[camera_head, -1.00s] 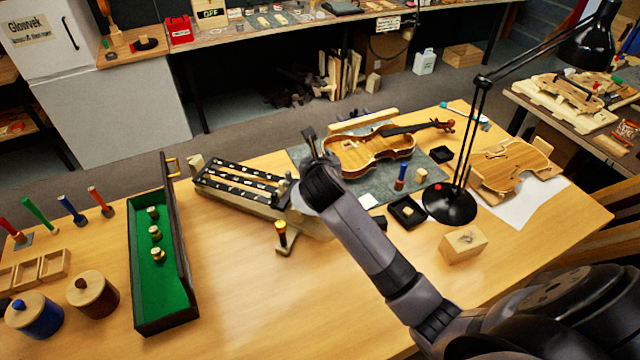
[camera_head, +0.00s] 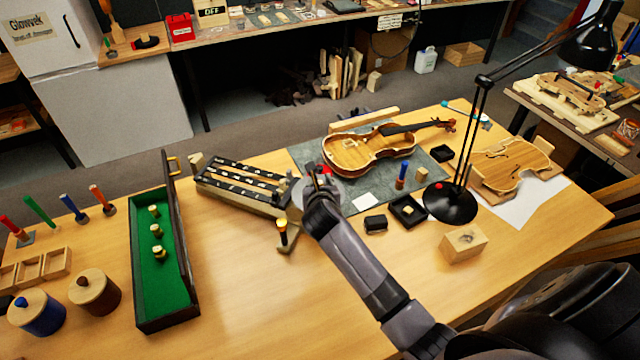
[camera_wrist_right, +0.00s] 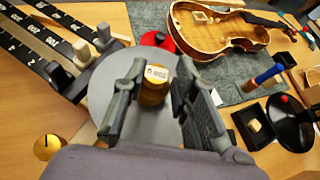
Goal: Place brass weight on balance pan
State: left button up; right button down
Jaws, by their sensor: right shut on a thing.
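My right gripper (camera_head: 318,180) is over the grey round pan (camera_head: 340,192) of the balance. In the right wrist view its fingers (camera_wrist_right: 155,100) are on either side of a brass weight (camera_wrist_right: 155,82) with a pale marked top, and they are shut on it. The weight stands upright over the pan (camera_wrist_right: 105,80); I cannot tell whether it touches the pan. In the head view the gripper hides the weight. The balance's black marked beams (camera_head: 245,184) run left of the pan. My left gripper is out of view.
A green-lined box (camera_head: 165,285) with several brass weights lies to the left. A violin body (camera_head: 360,152) lies on the mat behind the pan. A red round thing (camera_wrist_right: 160,38) sits just beyond the pan. A black lamp (camera_head: 450,203) stands right.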

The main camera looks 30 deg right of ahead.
jog(key=c, duration=1.3)
grip_release()
jog(key=v, duration=1.2)
jog(key=shift+b, duration=0.45)
jog(key=shift+s, duration=0.1)
